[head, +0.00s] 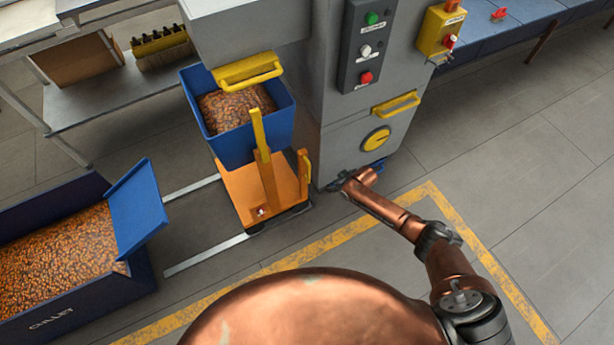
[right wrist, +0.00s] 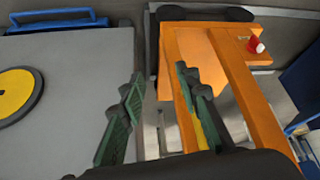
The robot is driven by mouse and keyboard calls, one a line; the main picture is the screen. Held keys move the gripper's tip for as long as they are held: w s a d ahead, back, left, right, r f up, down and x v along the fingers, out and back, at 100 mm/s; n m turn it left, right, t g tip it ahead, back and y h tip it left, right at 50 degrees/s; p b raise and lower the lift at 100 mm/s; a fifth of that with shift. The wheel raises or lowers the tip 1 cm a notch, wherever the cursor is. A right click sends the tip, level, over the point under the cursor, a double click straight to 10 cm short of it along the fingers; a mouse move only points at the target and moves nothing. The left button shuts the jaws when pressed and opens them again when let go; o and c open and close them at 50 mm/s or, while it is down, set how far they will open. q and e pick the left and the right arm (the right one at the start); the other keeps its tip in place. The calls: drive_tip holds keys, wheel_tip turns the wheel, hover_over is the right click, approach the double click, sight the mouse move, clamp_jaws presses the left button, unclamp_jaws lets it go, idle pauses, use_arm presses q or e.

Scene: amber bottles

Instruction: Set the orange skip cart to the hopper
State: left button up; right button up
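The orange skip cart (head: 235,195) stands on the floor beside a grey machine (head: 345,135). It carries a blue bin (head: 235,147) of amber pieces, under an overhanging grey housing with a yellow handle (head: 248,70); I cannot tell if this housing is the hopper. The cart has a yellow-topped upright (head: 258,130) and a yellow grip on its right post (head: 307,170). My right gripper (head: 343,182) is just right of that post. In the right wrist view its fingers (right wrist: 160,90) are apart, with the cart's orange frame (right wrist: 240,85) beside the right finger. My left gripper is out of view.
A blue box marked CULLET (head: 65,310), full of amber pieces, stands at left. Two pale rails (head: 205,255) lie on the floor by the cart. A yellow floor line (head: 330,240) runs in front. The machine has a yellow knob (head: 376,139) and buttons. Open floor lies right.

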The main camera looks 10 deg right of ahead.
sight(309, 174)
use_arm(q)
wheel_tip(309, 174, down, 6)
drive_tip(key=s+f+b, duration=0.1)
drive_tip(key=b, duration=0.5)
use_arm(e)
drive_tip(key=shift+w+a+r+n+g+b, duration=0.55)
drive_tip(key=shift+w+a+r+n+g, duration=0.9)
drive_tip(key=shift+w+a+r, duration=1.85)
drive_tip(key=shift+n+t+y, duration=0.25)
drive_tip(key=shift+t+y, duration=0.05)
drive_tip(key=shift+t, duration=0.05)
drive_tip(key=b+x, duration=0.1)
drive_tip(key=x, duration=0.1)
drive_tip(key=b+x, duration=0.1)
drive_tip(key=x, duration=0.1)
drive_tip(key=b+x, duration=0.1)
drive_tip(key=x, duration=0.1)
drive_tip(key=shift+s+a+f, duration=0.1)
drive_tip(key=shift+a, duration=0.35)
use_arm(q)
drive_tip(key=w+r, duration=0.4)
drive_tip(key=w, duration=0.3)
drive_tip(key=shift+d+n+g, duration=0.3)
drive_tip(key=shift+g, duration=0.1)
use_arm(e)
drive_tip(key=shift+a+f, duration=0.1)
drive_tip(key=shift+f, duration=0.1)
